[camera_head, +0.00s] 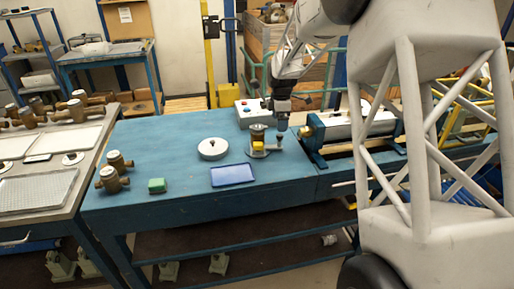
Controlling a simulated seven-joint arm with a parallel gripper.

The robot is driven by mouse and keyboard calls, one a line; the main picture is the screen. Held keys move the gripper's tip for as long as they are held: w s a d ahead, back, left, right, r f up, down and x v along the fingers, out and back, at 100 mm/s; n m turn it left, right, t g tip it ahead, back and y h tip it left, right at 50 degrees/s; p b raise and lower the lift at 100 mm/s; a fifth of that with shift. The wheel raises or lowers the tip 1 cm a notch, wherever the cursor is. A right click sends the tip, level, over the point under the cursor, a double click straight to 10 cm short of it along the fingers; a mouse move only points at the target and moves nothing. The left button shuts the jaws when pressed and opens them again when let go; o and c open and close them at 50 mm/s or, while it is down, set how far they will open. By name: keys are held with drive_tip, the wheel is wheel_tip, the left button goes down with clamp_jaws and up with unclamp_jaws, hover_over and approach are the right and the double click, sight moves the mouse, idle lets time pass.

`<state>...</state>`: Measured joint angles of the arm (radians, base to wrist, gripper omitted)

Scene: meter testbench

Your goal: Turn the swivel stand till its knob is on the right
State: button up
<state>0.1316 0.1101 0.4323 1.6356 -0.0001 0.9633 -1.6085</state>
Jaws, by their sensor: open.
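The swivel stand (259,152) is on the blue workbench, right of its middle. It carries a brass-and-dark fitting with a yellow face toward the front. A small upright part that looks like its knob (279,141) shows at the right side of the stand. My gripper (283,125) points down from the arm, just above and beside that part. It is open; the fingers are small and dark here, and I cannot tell if they touch the knob or stand around it.
The blue bench (180,150) also holds a white round disc (213,148), a blue tray (233,175), a green block (157,185), brass fittings (113,178) and a control box with buttons (252,112). A clamp rig (345,130) stands to the right.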

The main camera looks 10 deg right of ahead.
drive_tip(key=shift+r, duration=0.55)
drive_tip(key=shift+s+a+r, duration=0.1)
drive_tip(key=shift+s+r, duration=0.15)
drive_tip(key=s+a+r+m, duration=0.2)
drive_tip(key=s+r+m, duration=0.15)
drive_tip(key=s, duration=0.35)
drive_tip(key=s+a+r+m+t, duration=0.15)
drive_tip(key=s+r, duration=0.25)
drive_tip(key=s, duration=0.4)
drive_tip(key=s+a+r+m, duration=0.3)
drive_tip(key=s+r, duration=0.1)
drive_tip(key=s, duration=0.3)
drive_tip(key=s+a+f+m+t, duration=0.1)
drive_tip(key=s+m, duration=0.8)
drive_tip(key=s, duration=1.7)
drive_tip(key=shift+s+a+f, duration=0.35)
drive_tip(key=shift+a+f, duration=0.3)
drive_tip(key=shift+a, duration=0.5)
